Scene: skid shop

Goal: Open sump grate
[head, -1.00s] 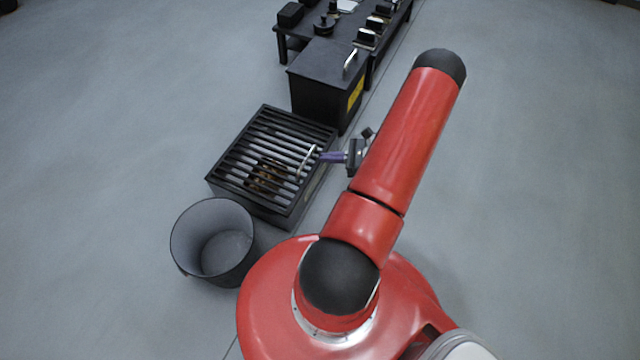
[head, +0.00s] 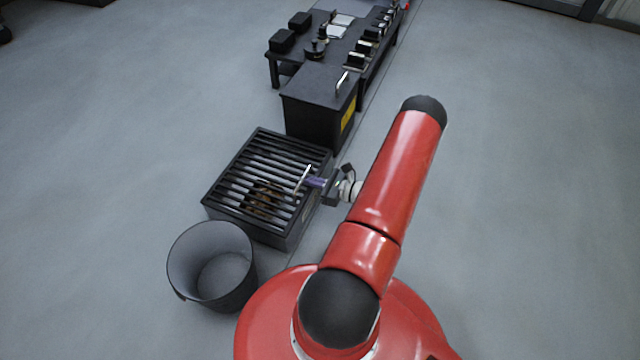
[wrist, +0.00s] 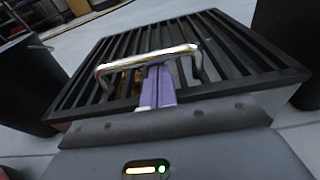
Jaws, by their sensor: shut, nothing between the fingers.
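The sump grate (head: 262,150) is a dark slatted panel lying flat on a black box (head: 245,229); brownish matter shows between its slats. A bright metal bar handle (head: 303,177) stands on the grate's right side, and the wrist view shows the handle (wrist: 125,63) arching across the near part of the slats. My gripper (head: 311,182) reaches in from the right at handle height. In the wrist view its purple fingers (wrist: 157,78) are shut together and empty, with tips at the handle bar. Whether they touch it or pass under it I cannot tell.
A dark open bucket (head: 212,268) stands just in front of the sump box. A black cabinet (head: 310,112) with a handle and yellow label stands behind it, then a low black table (head: 345,50) with several items. The floor to the left and right is clear.

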